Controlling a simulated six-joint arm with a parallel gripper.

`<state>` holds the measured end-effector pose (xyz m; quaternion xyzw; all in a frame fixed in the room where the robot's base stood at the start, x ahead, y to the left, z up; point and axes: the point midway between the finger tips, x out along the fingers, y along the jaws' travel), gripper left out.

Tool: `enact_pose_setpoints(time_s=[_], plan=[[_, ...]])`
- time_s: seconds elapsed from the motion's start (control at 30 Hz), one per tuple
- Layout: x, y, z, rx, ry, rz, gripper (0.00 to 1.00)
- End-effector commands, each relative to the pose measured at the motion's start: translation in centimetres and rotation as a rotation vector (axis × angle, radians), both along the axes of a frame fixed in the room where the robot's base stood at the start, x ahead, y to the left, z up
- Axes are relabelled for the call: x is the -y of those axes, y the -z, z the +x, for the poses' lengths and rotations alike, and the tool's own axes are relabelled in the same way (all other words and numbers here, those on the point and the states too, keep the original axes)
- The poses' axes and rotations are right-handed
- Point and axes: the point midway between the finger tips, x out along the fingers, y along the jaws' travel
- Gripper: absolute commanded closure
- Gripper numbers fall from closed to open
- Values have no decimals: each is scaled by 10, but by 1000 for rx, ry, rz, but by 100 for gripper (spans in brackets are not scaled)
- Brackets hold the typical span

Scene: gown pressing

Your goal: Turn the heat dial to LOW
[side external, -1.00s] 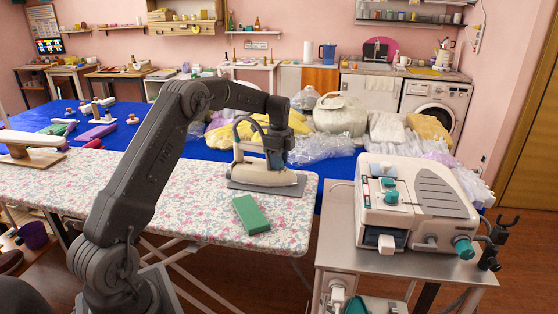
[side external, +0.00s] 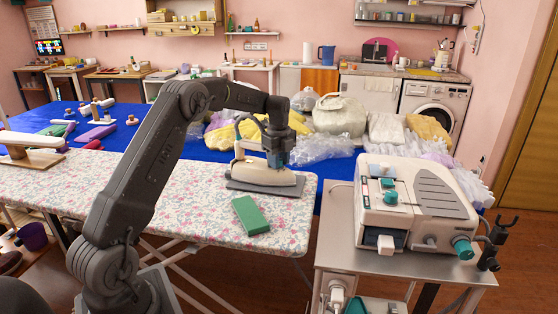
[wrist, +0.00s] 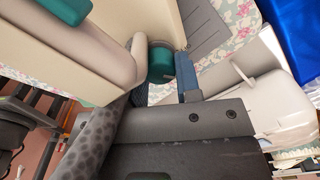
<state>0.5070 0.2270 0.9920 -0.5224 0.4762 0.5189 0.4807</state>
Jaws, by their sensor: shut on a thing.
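The cream iron (side external: 268,179) sits on a grey rest pad (side external: 237,184) on the flowered ironing board. It fills much of the wrist view too (wrist: 60,60). My gripper (side external: 277,158) is down at the iron's upper part, beside its handle. In the wrist view a teal round dial (wrist: 160,66) stands on the iron, with a blue finger pad (wrist: 187,75) against its right side. My gripper is shut on this dial; the other finger is mostly hidden. No dial markings or LOW label can be read. The dial is hidden in the side view.
A green block (side external: 250,215) lies on the ironing board (side external: 130,205) in front of the iron. A steam station (side external: 415,205) with teal knobs stands on a metal cart at right. Bagged clothes (side external: 340,115) lie on the blue table behind.

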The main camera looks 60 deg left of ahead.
Motion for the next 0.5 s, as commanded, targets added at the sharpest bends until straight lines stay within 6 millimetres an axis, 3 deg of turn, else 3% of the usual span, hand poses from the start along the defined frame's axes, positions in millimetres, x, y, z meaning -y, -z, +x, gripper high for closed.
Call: enact_pose_setpoints(time_s=[0.2,0.43,0.47,0.5], plan=[[-3,8,-5,-20,214,-3,91],[-4,8,-6,-20,244,-3,91],[-4,8,-6,-20,244,-3,67],[-4,8,-6,-20,243,-3,63]])
